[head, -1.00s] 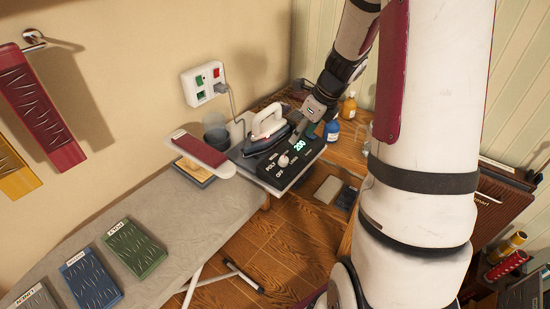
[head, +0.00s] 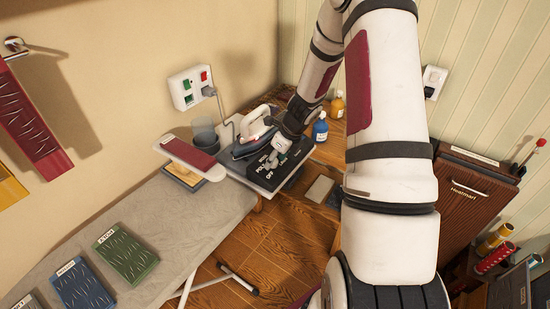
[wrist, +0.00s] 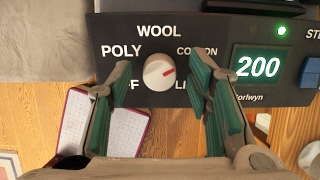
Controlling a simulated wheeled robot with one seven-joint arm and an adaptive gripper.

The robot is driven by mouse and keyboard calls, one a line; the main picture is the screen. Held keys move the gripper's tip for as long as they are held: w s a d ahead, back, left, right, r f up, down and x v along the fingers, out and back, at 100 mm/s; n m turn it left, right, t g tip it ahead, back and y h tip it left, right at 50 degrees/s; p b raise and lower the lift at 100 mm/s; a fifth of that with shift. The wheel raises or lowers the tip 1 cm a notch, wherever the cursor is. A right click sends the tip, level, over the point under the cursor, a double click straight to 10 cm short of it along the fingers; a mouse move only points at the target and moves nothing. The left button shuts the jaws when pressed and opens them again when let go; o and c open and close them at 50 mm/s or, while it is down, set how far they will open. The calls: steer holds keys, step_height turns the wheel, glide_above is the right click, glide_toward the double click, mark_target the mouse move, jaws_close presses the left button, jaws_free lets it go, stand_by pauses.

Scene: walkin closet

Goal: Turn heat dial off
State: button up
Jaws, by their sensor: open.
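A green display (wrist: 258,66) on the panel reads 200. My gripper (wrist: 160,88) is open, with one green-padded finger on each side of the dial, apart from it.
A green light (wrist: 281,30) is lit and a blue button (wrist: 311,71) sits right of the display. The ironing board (head: 190,215) lies left of the station. Blue (head: 320,128) and yellow (head: 337,104) bottles stand close to my arm. A wall outlet (head: 190,88) is behind.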

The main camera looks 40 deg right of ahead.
jaws_close()
